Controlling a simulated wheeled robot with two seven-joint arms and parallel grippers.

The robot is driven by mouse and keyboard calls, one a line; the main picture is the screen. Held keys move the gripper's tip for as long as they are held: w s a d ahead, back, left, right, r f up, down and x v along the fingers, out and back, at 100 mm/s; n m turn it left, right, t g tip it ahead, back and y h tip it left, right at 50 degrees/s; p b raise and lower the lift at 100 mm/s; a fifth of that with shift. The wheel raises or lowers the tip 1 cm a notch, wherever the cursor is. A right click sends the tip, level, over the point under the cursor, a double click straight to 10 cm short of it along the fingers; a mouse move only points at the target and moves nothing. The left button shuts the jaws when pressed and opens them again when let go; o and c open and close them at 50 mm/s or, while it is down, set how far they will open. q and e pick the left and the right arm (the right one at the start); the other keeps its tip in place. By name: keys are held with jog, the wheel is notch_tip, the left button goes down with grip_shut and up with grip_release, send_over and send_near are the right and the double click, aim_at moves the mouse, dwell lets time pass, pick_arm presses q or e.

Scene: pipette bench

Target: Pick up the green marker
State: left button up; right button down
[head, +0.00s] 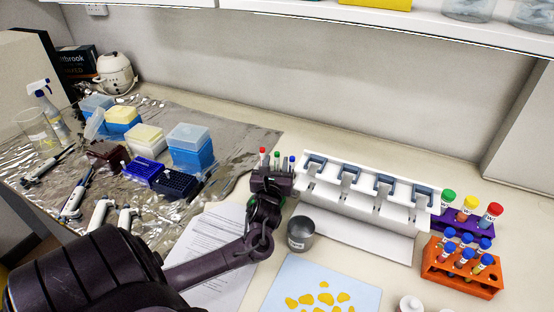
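A dark pen holder (272,181) stands at the middle of the bench with several upright markers. A red-capped marker (263,152) and a blue-capped marker (291,160) stick out of its top. A small green marker (284,162) seems to stand between them, but it is too small to be sure. My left gripper (265,196) is right in front of the holder and hides its lower part. Its fingers are dark against the dark holder, so I cannot tell whether they are open or shut. My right gripper is out of view.
A grey metal cup (300,233) stands close to the right of my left gripper. A white pipette rack (345,215) is behind it. An orange tube rack (460,278) stands at right. Printed paper (205,240) lies under my arm. Foil (225,135) with tip boxes covers the left.

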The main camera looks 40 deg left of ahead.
pick_arm(q)
jog(key=shift+x, duration=0.8)
jog(key=shift+w+a+f, duration=0.1)
jog(key=shift+w+a, duration=0.1)
jog(key=shift+w, duration=0.15)
jog(key=shift+s, duration=0.1)
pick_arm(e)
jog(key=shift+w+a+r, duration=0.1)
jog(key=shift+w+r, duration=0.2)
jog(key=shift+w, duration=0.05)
pick_arm(q)
jog(key=c, duration=0.7)
grip_shut()
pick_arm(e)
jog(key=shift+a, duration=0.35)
